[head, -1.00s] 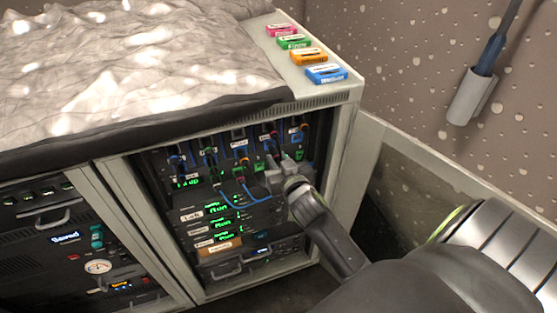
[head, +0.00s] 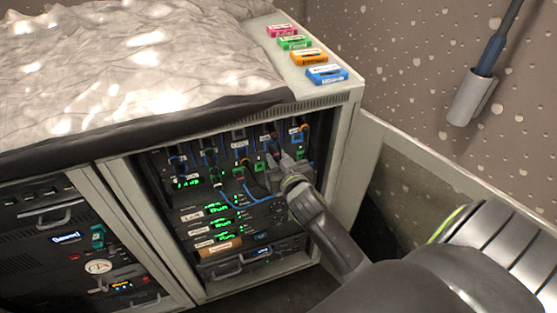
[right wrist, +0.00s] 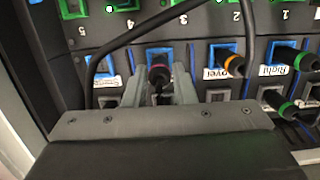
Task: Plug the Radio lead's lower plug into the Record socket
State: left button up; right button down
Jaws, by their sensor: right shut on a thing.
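My right gripper (head: 279,160) is at the patch panel (head: 165,208) in the rack's right bay. In the right wrist view, the gripper (right wrist: 160,92) is shut on a dark plug (right wrist: 158,76) with a magenta ring. The plug is in front of a blue-framed socket (right wrist: 167,53); I cannot tell whether it is seated. A black lead (right wrist: 140,30) arches across this view. Labels appear upside down there; one reads "Right" (right wrist: 272,71). I cannot make out Radio or Record. My left gripper is not in view.
Colored cassettes (head: 327,74) lie on the rack top. A grey holder (head: 470,97) is on the right wall. Blue leads (head: 232,200) hang before the panel.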

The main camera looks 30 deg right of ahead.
jog(key=shift+w+d, duration=0.15)
jog(key=shift+w, duration=0.5)
jog(key=shift+r, duration=0.15)
dwell(0.4)
jog(key=c, duration=1.6)
grip_release()
jog(key=o, duration=0.5)
jog(key=shift+w, duration=0.2)
jog(key=shift+v, duration=8.75)
